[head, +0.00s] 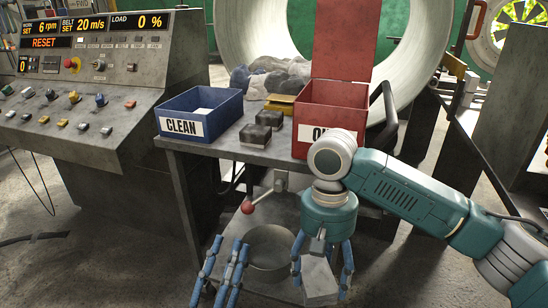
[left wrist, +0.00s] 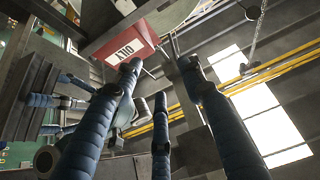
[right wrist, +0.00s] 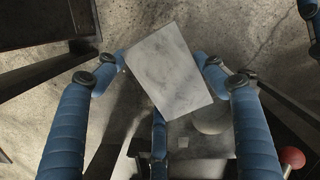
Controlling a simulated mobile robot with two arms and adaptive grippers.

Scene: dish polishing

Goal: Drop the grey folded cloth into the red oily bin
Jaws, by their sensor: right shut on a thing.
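The grey folded cloth (head: 319,281) is a pale grey slab between the fingers of my right gripper (head: 322,262), low in front of the table. It also shows in the right wrist view (right wrist: 170,72), tilted, with the fingers around it. The red oily bin (head: 345,95) stands on the table's right end with its lid upright. My right arm hides part of its label. The bin also shows in the left wrist view (left wrist: 122,42), label "OILY". My left gripper (head: 225,272) is open and empty, to the left of the right one, with its fingers spread.
A blue bin (head: 215,123) labelled "CLEAN" holds something white at the table's left. Dark grey blocks (head: 255,138) and a yellow piece (head: 280,104) lie between the bins. A red-knobbed lever (head: 247,207) and a round metal container (head: 285,240) are below. A control panel (head: 95,85) stands left.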

